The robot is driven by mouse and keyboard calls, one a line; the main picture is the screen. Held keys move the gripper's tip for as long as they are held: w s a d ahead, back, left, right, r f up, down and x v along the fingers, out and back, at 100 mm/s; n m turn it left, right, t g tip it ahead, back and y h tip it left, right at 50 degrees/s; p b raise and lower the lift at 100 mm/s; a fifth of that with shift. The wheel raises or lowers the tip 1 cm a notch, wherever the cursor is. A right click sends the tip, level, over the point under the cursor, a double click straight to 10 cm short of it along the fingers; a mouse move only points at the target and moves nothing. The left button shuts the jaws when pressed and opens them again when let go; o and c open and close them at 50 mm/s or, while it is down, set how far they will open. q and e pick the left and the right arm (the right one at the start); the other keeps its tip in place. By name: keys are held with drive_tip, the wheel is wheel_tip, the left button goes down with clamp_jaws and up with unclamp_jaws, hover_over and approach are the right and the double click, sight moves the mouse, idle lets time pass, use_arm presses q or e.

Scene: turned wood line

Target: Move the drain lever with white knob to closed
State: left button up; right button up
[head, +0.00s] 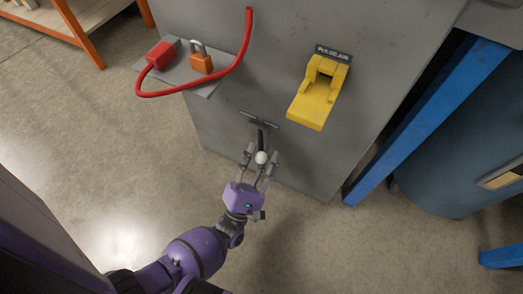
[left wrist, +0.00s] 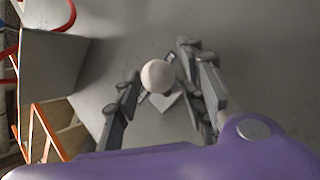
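The drain lever's white knob (head: 261,157) sits at the end of a dark lever arm (head: 262,138) on the front of a grey cabinet (head: 235,75). The lever comes out below a dark horizontal plate (head: 259,119) and points toward me. My left gripper (head: 261,165) is open around the knob, with a finger on either side. In the left wrist view the knob (left wrist: 157,75) shows between the two fingers, with visible gaps beside it. The lever behind the knob is mostly hidden there. My right gripper is in neither view.
A yellow lever device (head: 318,92) with a label above it is on the cabinet to the right. A grey shelf (head: 207,88) holds an orange padlock (head: 201,62) and a red block (head: 162,55) with a red cable. A blue post (head: 425,120) stands at right.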

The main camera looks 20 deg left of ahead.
use_arm(q)
drive_tip(key=shift+w+r, duration=0.3)
drive_tip(key=shift+w, duration=0.15)
drive_tip(key=shift+c, duration=0.4)
clamp_jaws()
